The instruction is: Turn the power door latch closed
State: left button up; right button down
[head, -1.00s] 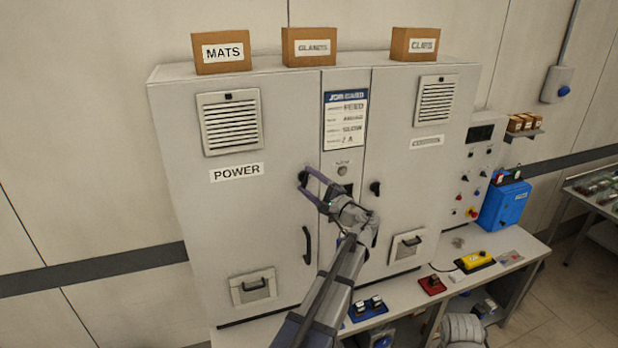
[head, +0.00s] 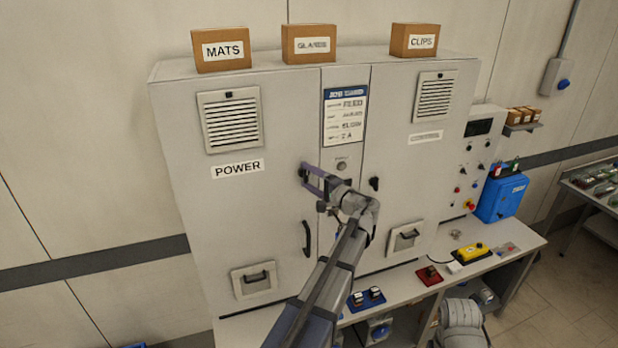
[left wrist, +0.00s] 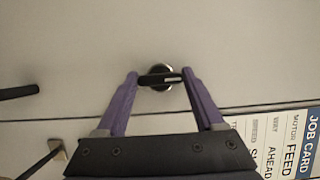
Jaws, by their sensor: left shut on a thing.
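The power door (head: 260,200) is a shut pale grey panel with a POWER label (head: 237,168). Its small dark latch (head: 303,171) is near the door's right edge, above the black pull handle (head: 307,238). My left gripper (head: 306,174), with purple fingers, is at the latch and partly covers it. In the left wrist view the latch (left wrist: 160,80) is a dark bar on a round base, lying between the fingertips (left wrist: 161,80), which close on its two ends. The bar runs roughly along the door seam there. My right gripper is not in view.
A job card (head: 345,115) hangs on the centre strip. The right-hand door has its own dark latch (head: 375,184). Boxes (head: 221,49) stand on top of the cabinet.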

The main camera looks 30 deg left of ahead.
pick_arm(q)
jog(key=o, duration=1.4)
jog(key=shift+v, duration=3.95)
jog(key=s+d+f+g+h+b, duration=0.1)
jog(key=s+d+f+h+b, duration=0.25)
jog(key=f, duration=0.55)
jog(key=s+d+f+g+h+b, duration=0.1)
jog(key=s+d+f+h+b, duration=0.15)
jog(key=s+d+f, duration=0.4)
jog(key=s+d+f+g+h+b, duration=0.1)
jog(key=s+d+f+h+b, duration=0.2)
jog(key=f, duration=0.7)
jog(key=s+d+f+g+h+b, duration=0.1)
jog(key=s+d+f+h+b, duration=0.1)
jog(key=s+d+f, duration=0.2)
jog(key=s+d+f+g+h+b, duration=0.1)
jog(key=s+d+f+h+b, duration=0.1)
jog(key=d, duration=0.5)
jog(key=s+d+f+h+b, duration=0.3)
jog(key=s+d+f+b, duration=0.1)
jog(key=s+d+f, duration=0.1)
jog(key=shift+s+d+f+g, duration=0.1)
jog(key=shift+s+f+g, duration=0.1)
jog(key=shift+s+f, duration=0.3)
jog(key=shift+s+d+f+g, duration=0.15)
jog(key=shift+s+f+g, duration=0.1)
jog(key=shift+f, duration=0.4)
